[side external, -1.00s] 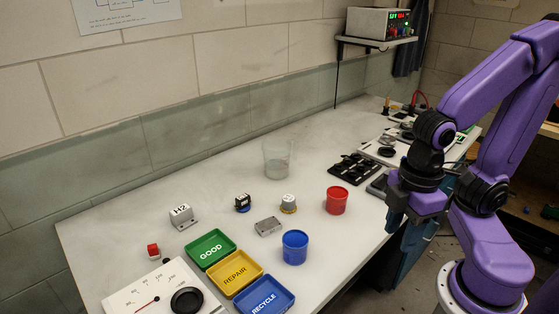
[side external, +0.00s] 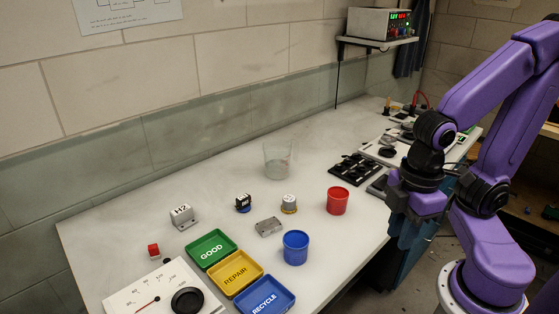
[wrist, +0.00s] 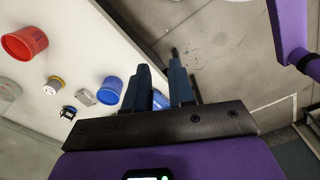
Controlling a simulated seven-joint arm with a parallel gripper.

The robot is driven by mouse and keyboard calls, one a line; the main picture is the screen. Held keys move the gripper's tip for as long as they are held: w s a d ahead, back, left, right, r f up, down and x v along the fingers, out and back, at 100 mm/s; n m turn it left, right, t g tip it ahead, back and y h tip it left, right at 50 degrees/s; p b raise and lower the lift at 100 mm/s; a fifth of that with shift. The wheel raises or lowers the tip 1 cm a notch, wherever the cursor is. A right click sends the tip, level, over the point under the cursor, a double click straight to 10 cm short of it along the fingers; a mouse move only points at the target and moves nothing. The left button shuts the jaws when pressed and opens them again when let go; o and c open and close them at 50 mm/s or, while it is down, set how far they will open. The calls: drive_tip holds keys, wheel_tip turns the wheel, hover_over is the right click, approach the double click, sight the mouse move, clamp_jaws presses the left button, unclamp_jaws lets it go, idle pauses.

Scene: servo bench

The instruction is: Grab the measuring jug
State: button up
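The measuring jug (side external: 278,160) is a clear, see-through vessel standing upright on the bench near the wall in the side view. A pale round shape at the left edge of the wrist view (wrist: 8,90) looks like part of it. My gripper (side external: 405,228) is off the bench's right edge, well to the right of the jug and apart from it. In the wrist view my gripper (wrist: 160,72) has its dark fingers spread with nothing between them.
Small parts, a black tray (side external: 355,168) and green (side external: 211,248), yellow (side external: 235,273) and blue (side external: 265,295) trays lie around.

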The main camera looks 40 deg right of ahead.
drive_tip(key=w+a+f+m+t+y, duration=0.1)
drive_tip(key=w+f+m, duration=0.1)
drive_tip(key=w, duration=0.5)
drive_tip(key=w+a+f+m+t+y, duration=0.1)
drive_tip(key=w+a+f+m+t, duration=0.15)
drive_tip(key=w, duration=0.35)
drive_tip(key=m+t+h, duration=0.5)
drive_tip(key=m+t, duration=0.5)
drive_tip(key=m, duration=0.1)
approach(296, 145)
drive_tip(key=w+f, duration=0.1)
drive_tip(key=w+d+f, duration=0.1)
drive_tip(key=w+f, duration=0.1)
drive_tip(key=w, duration=0.1)
drive_tip(key=shift+w+d, duration=0.1)
drive_tip(key=shift+d, duration=0.05)
drive_tip(key=shift+x, duration=2.9)
drive_tip(key=shift+g, duration=0.25)
drive_tip(key=shift+r, duration=0.15)
clamp_jaws()
